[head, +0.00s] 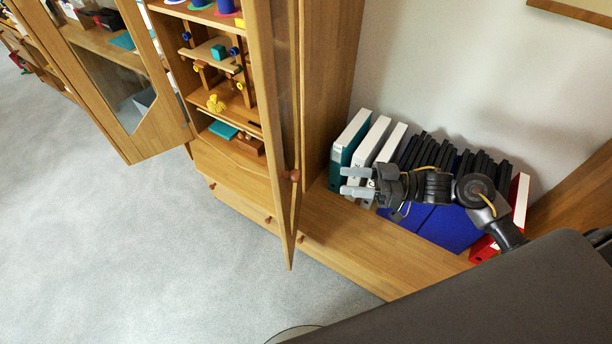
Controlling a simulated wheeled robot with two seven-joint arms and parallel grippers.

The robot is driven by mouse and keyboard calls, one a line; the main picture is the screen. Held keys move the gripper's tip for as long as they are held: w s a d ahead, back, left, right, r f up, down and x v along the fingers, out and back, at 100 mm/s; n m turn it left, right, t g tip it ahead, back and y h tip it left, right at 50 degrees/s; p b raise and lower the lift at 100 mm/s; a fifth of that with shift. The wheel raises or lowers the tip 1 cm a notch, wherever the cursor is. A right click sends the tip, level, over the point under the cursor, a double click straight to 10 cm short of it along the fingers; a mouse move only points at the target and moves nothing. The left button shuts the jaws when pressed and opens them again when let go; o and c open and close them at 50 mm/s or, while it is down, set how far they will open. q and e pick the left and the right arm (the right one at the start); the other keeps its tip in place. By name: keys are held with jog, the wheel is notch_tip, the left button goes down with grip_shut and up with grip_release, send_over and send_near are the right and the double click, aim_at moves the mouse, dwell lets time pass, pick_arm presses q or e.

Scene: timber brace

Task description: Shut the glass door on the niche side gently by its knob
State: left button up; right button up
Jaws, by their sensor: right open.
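The glass door on the niche side (273,145) stands open and is seen nearly edge-on, swung out from the cabinet. Its round brown knob (295,175) shows near the lower part of the door frame. My right gripper (343,181) is to the right of the knob, in front of the binders. Its two grey fingers are apart and point left toward the door, with nothing seen between them. In the picture a gap lies between the fingertips and the knob. My left gripper is out of view.
A second glass door (152,135) stands open at the left. Shelves between the doors hold toys, including a yellow figure (215,103). White, black and red (521,200) binders stand in the niche on a wooden ledge (345,235). Grey floor (120,240) is clear.

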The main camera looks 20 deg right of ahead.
jog(key=p+x, duration=0.3)
jog(key=x, duration=0.8)
jog(key=shift+d, duration=0.1)
jog(key=shift+c, duration=0.2)
grip_shut()
